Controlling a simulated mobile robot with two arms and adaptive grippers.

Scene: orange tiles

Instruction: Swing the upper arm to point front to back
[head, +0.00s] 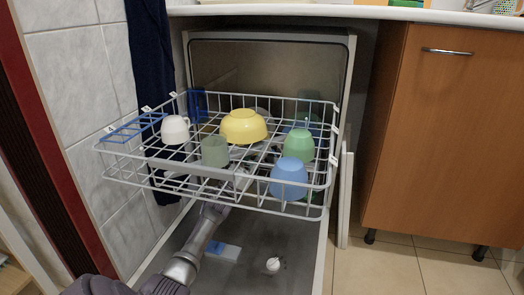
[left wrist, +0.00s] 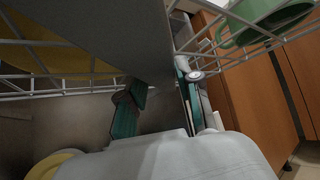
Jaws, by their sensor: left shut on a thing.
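A flat grey piece, which looks like the upper arm (left wrist: 120,40), runs across the left wrist view just under the wire rack. My left gripper (left wrist: 160,103) has its teal-padded fingers on either side of this piece and is shut on it. In the head view my left gripper (head: 232,187) reaches up from below, under the front of the upper rack (head: 165,170). The rack wires and dishes hide most of the arm there, so its exact direction is hard to tell. My right gripper is in neither view.
The pulled-out rack holds a white cup (head: 174,130), a yellow bowl (head: 243,126), a grey-green cup (head: 215,151), a green cup (head: 299,144) and a blue cup (head: 289,177). The open dishwasher door (head: 240,275) lies below. A wooden cabinet (head: 445,140) stands right; the floor before it is clear.

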